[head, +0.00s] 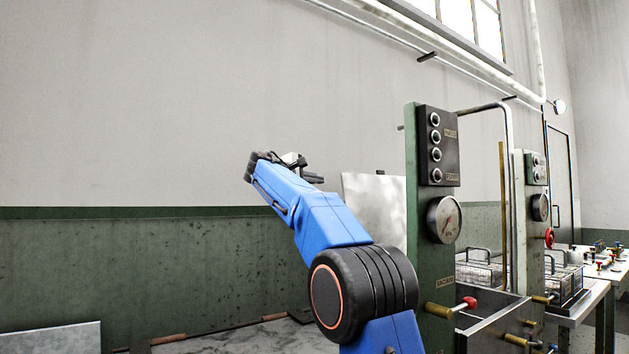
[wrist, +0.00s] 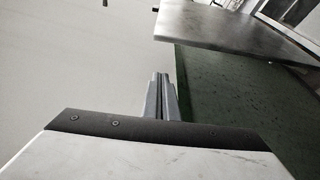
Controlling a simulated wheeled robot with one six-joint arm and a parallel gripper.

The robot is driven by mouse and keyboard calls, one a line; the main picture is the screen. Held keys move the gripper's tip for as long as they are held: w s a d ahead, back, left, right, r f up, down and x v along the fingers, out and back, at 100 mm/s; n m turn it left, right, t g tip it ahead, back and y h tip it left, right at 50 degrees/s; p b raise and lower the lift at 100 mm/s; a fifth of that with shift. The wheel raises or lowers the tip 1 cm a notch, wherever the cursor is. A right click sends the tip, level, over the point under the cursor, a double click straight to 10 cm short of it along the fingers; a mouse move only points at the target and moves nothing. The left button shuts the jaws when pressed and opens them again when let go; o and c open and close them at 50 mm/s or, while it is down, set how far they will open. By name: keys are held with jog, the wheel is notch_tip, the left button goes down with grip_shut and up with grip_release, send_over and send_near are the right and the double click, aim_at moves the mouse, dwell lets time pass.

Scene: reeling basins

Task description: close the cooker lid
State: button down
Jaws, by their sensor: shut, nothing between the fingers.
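A flat metal panel, which looks like the raised cooker lid (head: 375,212), stands upright in the head view, behind my arm and left of the green control column. In the wrist view the same panel (wrist: 240,42) shows at the upper right as a grey sheet with a straight edge. My gripper (head: 316,179) is raised left of the panel in the head view. In the wrist view my gripper (wrist: 162,80) has its fingers together, empty and apart from the panel. The cooker body under the panel is mostly hidden by my arm.
The green column (head: 432,283) carries a black knob box (head: 436,146), a pressure gauge (head: 444,219) and a red-ended valve handle (head: 451,307). Wire baskets (head: 478,271) and metal basins stand to the right. A pale board (head: 51,339) is at the lower left. Open air lies left of my gripper.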

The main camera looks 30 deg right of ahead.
jog(key=s+d, duration=0.1)
jog(key=d, duration=0.5)
jog(key=shift+s+r, duration=0.15)
jog(key=shift+s, duration=0.15)
dwell(0.3)
